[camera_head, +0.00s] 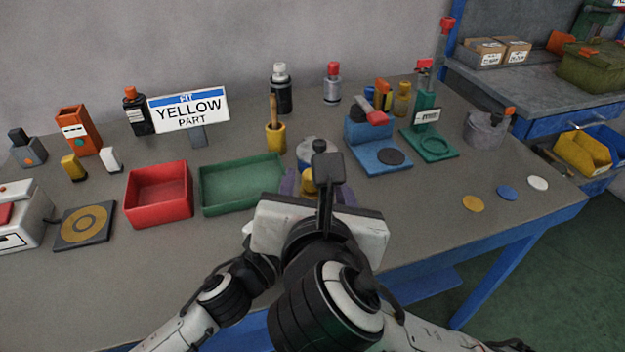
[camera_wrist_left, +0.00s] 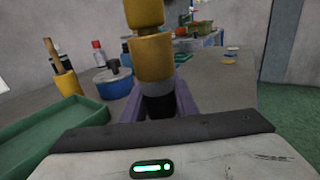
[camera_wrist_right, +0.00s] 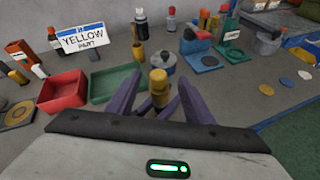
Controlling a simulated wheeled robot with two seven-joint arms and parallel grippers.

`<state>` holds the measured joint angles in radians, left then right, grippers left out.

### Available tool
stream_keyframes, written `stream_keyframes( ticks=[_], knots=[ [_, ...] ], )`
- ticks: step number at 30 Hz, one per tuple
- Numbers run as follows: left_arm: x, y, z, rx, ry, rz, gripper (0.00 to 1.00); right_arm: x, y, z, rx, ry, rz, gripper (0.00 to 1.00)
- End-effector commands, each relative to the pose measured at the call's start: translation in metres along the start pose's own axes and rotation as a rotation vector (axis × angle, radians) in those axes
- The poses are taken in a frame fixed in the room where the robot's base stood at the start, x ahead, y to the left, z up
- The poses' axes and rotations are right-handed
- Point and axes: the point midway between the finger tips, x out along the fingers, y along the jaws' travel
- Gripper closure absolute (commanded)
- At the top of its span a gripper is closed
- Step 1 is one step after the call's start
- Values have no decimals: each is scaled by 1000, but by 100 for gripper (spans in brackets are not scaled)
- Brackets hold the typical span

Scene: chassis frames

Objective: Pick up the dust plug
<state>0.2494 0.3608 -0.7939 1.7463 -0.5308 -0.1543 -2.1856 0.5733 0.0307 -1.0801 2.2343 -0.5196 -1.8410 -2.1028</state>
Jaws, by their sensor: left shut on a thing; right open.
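The dust plug looks like a yellow stepped cylinder (camera_wrist_left: 152,58) with a grey band and a black lower end. My left gripper (camera_wrist_left: 158,103) is shut on it, with purple fingers at its lower part in the left wrist view. In the right wrist view the yellow plug (camera_wrist_right: 159,86) stands between the spread purple fingers of my right gripper (camera_wrist_right: 158,100), which is open. In the head view the plug's yellow top (camera_head: 308,183) shows just behind my right wrist, which hides most of both grippers. I cannot tell whether the right fingers touch it.
A red tray (camera_head: 160,212) and a green tray (camera_head: 225,208) lie to the left. A "FIT YELLOW PART" sign (camera_head: 189,108) stands behind them. A blue fixture (camera_head: 372,153), a green stand (camera_head: 432,148) and a grey pot (camera_head: 485,128) stand to the right. Loose discs (camera_head: 507,193) lie near the right edge.

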Motion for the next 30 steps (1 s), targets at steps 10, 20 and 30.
stream_keyframes(
  ticks=[10,20,30],
  knots=[
    [0,0,0,0,1,0,100,-4,-1,-17,-201,-4,-22,52],
    [0,0,0,0,0,0,100,46,-2,-16,-200,-5,-19,52],
    [0,0,0,0,0,0,100,84,0,-14,-198,-4,-20,52]
  ],
)
